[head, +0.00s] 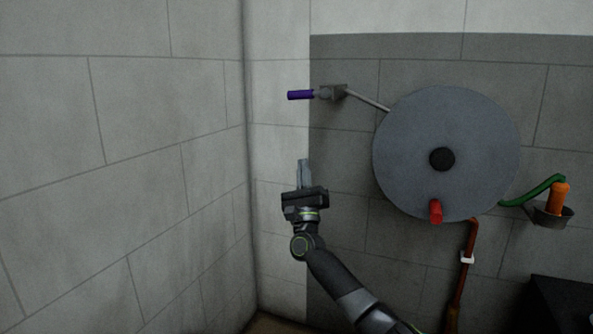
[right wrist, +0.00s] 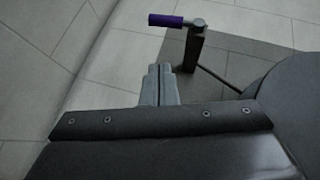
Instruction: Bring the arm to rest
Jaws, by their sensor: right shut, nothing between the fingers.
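My right gripper (head: 304,172) is raised in front of the tiled wall, left of the round grey disc. Its fingers point up and are shut with nothing between them. It also shows in the right wrist view (right wrist: 160,72), with the two fingers side by side. My right arm (head: 340,280) comes up from the bottom of the head view. My left gripper is not in view.
A purple-handled lever (head: 300,95) sticks out above my gripper; it also shows in the wrist view (right wrist: 166,20). The grey disc (head: 405,130) has a red handle (head: 435,211). An orange bottle-like item (head: 560,198) stands in a holder at right. A dark box (head: 560,305) is at lower right.

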